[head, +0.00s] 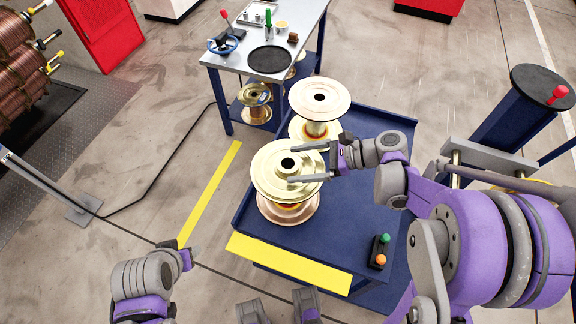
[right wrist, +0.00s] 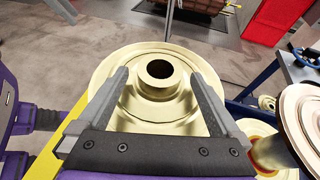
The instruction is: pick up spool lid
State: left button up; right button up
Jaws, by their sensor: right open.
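A pale gold spool lid (head: 265,178) with a raised round hub and dark centre hole sits on top of the near spool (head: 288,212) on the blue cart. It fills the middle of the right wrist view (right wrist: 110,105). My right gripper (head: 291,164) is open over the lid, with one finger on each side of the hub; in the right wrist view (right wrist: 159,73) the hub shows between the fingertips with gaps. Whether the fingers touch the lid is unclear. My left gripper (head: 180,254) is low at the left, away from the cart; its jaws are not clear.
A second spool (head: 320,97) stands behind the near one on the blue cart (head: 350,220). A button box (head: 379,252) is at the cart's front right. A workbench (head: 297,50) with tools stands behind. A dark-topped pedestal (head: 535,78) is at the right. Floor left of the cart is free.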

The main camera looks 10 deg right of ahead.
jog(key=shift+x, duration=0.9)
grip_shut()
jog(key=shift+r, duration=0.1)
